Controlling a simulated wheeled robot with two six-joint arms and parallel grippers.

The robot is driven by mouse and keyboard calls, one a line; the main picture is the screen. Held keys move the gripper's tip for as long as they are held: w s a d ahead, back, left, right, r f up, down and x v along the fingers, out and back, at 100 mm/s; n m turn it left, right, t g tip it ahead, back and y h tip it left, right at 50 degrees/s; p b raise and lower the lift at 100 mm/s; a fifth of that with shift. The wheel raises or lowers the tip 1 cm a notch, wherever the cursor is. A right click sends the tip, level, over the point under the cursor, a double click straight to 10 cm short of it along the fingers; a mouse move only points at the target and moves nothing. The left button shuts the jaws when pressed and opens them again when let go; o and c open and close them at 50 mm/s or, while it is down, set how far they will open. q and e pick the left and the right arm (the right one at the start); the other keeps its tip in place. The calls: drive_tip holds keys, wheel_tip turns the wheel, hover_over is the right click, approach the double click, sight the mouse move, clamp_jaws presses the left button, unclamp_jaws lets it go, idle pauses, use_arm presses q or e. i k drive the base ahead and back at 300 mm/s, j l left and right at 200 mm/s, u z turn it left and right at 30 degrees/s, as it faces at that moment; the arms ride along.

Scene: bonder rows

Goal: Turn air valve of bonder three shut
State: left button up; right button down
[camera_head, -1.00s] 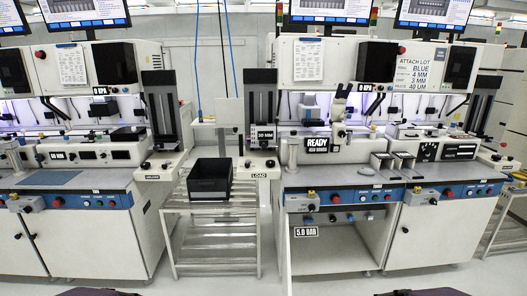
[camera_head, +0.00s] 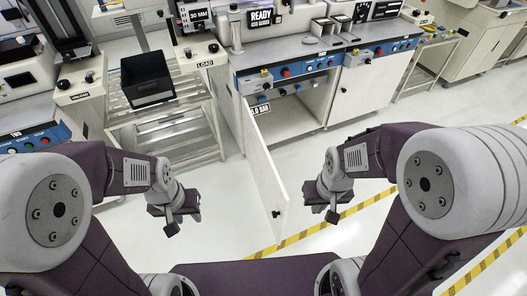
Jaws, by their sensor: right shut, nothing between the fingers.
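The bonder (camera_head: 290,58) at upper centre has an open lower cabinet with a small row of knobs (camera_head: 298,88) under its blue front panel. A "5.0 BAR" label (camera_head: 261,110) sits at the cabinet's left. I cannot tell which knob is the air valve or its setting, nor see a bonder number. The open white cabinet door (camera_head: 262,165) stands out towards me. My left gripper (camera_head: 171,218) is left of the door, apart from everything; its finger gap is unclear. My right gripper (camera_head: 325,210) is right of the door, shut and empty, well short of the knobs.
A black bin (camera_head: 147,80) sits on a metal rack (camera_head: 190,85) left of the bonder. A closed white cabinet (camera_head: 370,88) is to the right of the open one. Yellow-black floor tape (camera_head: 300,236) runs beneath my arms. The floor in between is clear.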

sight(261, 98)
drive_tip(key=j+z, duration=0.35)
drive_tip(key=j, duration=0.2)
drive_tip(key=i+j+z, duration=0.1)
drive_tip(key=j, duration=0.25)
drive_tip(key=i+j+z, duration=0.15)
drive_tip(key=i+j, duration=0.15)
drive_tip(key=i+j+z, duration=0.1)
drive_tip(key=j, duration=0.35)
drive_tip(key=i+j+z, duration=0.15)
drive_tip(key=j, duration=0.25)
drive_tip(key=i, duration=0.05)
